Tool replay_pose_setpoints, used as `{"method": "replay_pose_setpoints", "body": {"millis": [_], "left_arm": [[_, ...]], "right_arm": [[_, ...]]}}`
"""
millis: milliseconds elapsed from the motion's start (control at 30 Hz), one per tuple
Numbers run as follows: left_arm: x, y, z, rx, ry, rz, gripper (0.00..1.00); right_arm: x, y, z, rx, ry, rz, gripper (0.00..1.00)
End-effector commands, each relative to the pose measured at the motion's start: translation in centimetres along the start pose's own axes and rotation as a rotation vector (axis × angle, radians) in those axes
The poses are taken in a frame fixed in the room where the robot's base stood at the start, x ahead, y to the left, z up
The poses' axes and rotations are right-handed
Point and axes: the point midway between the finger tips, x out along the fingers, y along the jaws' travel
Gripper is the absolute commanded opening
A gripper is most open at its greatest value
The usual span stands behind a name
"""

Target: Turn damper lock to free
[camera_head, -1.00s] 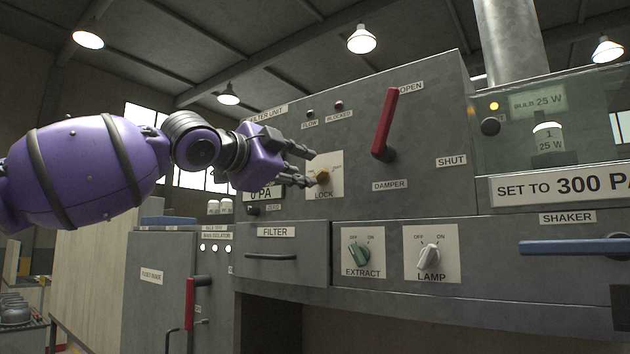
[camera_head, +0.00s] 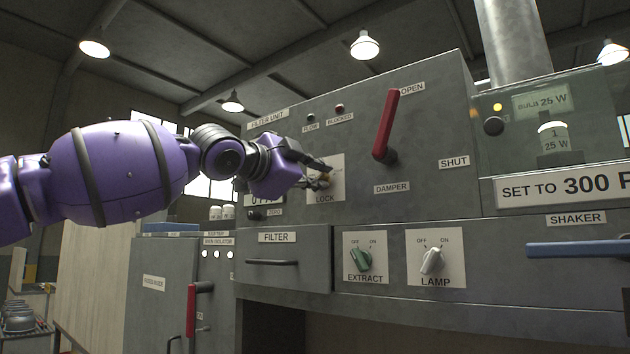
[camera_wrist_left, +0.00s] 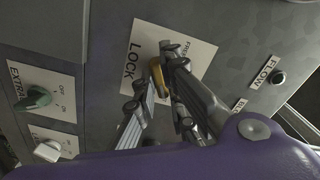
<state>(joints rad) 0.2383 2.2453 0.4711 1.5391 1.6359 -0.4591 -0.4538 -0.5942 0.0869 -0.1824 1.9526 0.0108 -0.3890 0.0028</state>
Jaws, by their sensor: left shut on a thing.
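The damper lock is a small brass knob (camera_wrist_left: 157,76) on a white plate (camera_head: 338,178) marked LOCK, on the grey filter unit's front. My left gripper (camera_head: 322,178) comes in from the left and is shut on the knob. In the left wrist view the gripper's fingers (camera_wrist_left: 160,92) stand on either side of the brass knob, and the word FREE shows partly on the plate beyond it. The fingers hide much of the plate, so the knob's exact setting is hard to tell. My right gripper is not in view.
The red damper handle (camera_head: 386,125) stands to the right, its upper end near the OPEN label. Below are the FILTER drawer (camera_head: 285,262), the green EXTRACT knob (camera_head: 360,258) and the white LAMP knob (camera_head: 432,260). A blue SHAKER handle (camera_head: 580,249) sticks out at right.

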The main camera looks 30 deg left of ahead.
Motion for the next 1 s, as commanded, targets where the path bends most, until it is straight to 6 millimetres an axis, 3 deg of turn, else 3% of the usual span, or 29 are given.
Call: {"method": "replay_pose_setpoints", "body": {"millis": [467, 1000], "left_arm": [[0.1, 0.2, 0.1, -0.146, -0.003, 0.003, 0.0], [0.1, 0.3, 0.2, -0.642, -0.004, 0.003, 0.0]], "right_arm": [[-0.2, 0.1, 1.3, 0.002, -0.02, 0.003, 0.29], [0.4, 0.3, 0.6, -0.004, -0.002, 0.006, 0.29]]}}
